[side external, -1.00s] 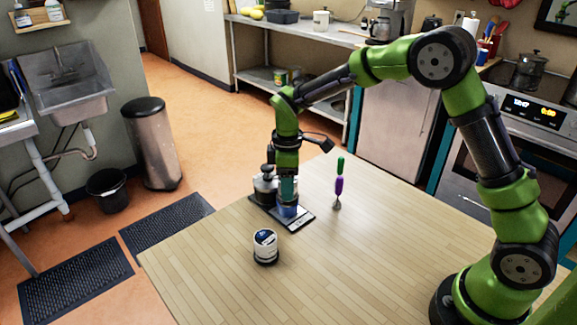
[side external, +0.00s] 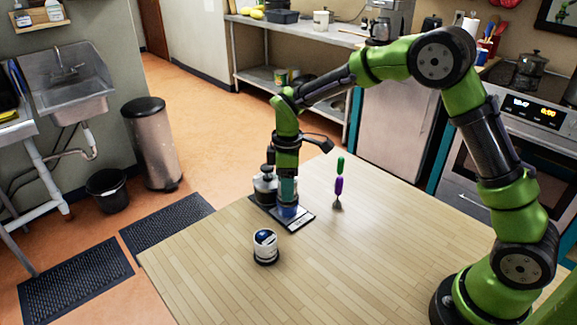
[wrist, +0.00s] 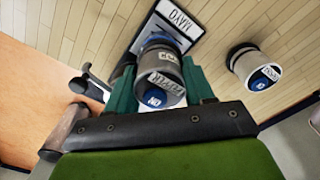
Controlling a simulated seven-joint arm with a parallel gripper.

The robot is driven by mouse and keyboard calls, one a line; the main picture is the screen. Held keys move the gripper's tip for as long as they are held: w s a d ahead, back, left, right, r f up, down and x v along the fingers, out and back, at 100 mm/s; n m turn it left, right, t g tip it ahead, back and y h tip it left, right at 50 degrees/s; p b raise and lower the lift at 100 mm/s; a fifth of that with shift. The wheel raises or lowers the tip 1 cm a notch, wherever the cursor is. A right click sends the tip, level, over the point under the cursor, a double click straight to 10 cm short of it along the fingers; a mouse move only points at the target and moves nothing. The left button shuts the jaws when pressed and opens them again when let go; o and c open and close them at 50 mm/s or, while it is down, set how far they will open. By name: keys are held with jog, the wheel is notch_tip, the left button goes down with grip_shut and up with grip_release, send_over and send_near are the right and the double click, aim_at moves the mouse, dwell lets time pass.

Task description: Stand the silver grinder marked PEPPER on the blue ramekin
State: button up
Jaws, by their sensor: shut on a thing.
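A silver grinder (wrist: 166,88) with a white label and a blue, lettered end is between the teal fingers of my gripper (wrist: 163,92) in the wrist view. Its lettering is too small to read surely. The blue ramekin (side external: 288,211) shows directly below my gripper (side external: 288,200) in the side view. It also shows in part behind the grinder in the wrist view (wrist: 158,39). My fingers are shut on the grinder, and it appears upright over the ramekin. The fingers hide most of the grinder in the side view, and I cannot tell whether it touches the ramekin.
The ramekin is on a dark flat board (side external: 300,221) with a white lettered patch. A dark-topped grey container (side external: 265,186) stands close left of my gripper. A white jar (side external: 265,246) stands in front, and a green-and-purple-handled tool (side external: 339,185) is to the right. The table's right side is clear.

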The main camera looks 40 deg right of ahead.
jog(key=shift+f, duration=0.45)
jog(key=o, duration=1)
jog(key=shift+r, duration=5.45)
jog(key=shift+w+f+m, duration=0.1)
jog(key=shift+m, duration=0.3)
jog(key=s+m, duration=0.2)
jog(key=shift+s+f+m, duration=0.25)
jog(key=shift+f+m, duration=0.05)
jog(key=s+d+r+m+t+y, duration=0.1)
jog(key=s+r+m+t, duration=0.2)
jog(key=s, duration=0.7)
jog(key=s+d+r+m+t+y, duration=0.1)
jog(key=s+r+m+t, duration=0.3)
jog(key=s+m, duration=0.3)
jog(key=s+r, duration=0.1)
jog(key=s, duration=0.2)
jog(key=shift+s, duration=0.4)
